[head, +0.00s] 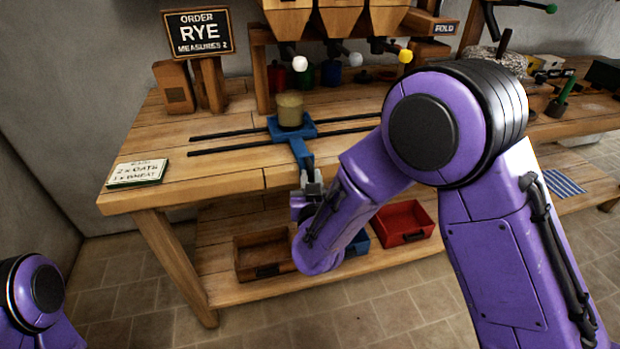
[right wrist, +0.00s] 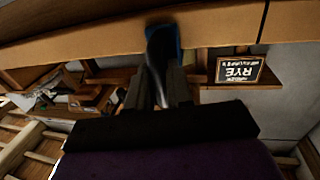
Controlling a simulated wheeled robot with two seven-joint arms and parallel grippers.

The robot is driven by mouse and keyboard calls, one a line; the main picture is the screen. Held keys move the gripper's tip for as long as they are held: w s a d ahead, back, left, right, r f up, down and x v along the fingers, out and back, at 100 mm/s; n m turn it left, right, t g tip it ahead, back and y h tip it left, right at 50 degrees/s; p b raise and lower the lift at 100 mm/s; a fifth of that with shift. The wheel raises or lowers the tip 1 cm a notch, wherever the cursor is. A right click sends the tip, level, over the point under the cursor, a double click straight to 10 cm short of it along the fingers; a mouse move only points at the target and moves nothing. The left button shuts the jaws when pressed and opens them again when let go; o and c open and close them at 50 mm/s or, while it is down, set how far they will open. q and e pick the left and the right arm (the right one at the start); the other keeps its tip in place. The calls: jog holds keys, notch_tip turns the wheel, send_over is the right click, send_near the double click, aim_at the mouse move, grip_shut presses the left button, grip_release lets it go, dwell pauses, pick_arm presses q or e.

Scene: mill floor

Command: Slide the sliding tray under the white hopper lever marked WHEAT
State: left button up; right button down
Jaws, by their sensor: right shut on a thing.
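The blue sliding tray (head: 307,131) sits on two dark rails on the bench top and carries a beige cylindrical measure (head: 290,110). Its blue handle (head: 301,152) hangs toward me over the bench's front edge. My right gripper (head: 311,187) is shut on that handle; the fingers and blue handle (right wrist: 163,40) also show in the right wrist view. The white lever (head: 300,63) is above and behind the tray, nearly in line with it in the head view. I cannot read a WHEAT mark there. My left gripper is out of view.
A grey lever (head: 355,59) and a yellow lever (head: 405,56) hang to the right under other hoppers. The order sign (head: 200,31) reads RYE. A note card (head: 138,172) lies at the bench's left. The rails look clear on both sides, though my arm covers their right end.

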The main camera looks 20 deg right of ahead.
jog(key=c, duration=1.2)
grip_release()
jog(key=v, duration=1)
jog(key=shift+s+a, duration=0.1)
jog(key=shift+s, duration=0.15)
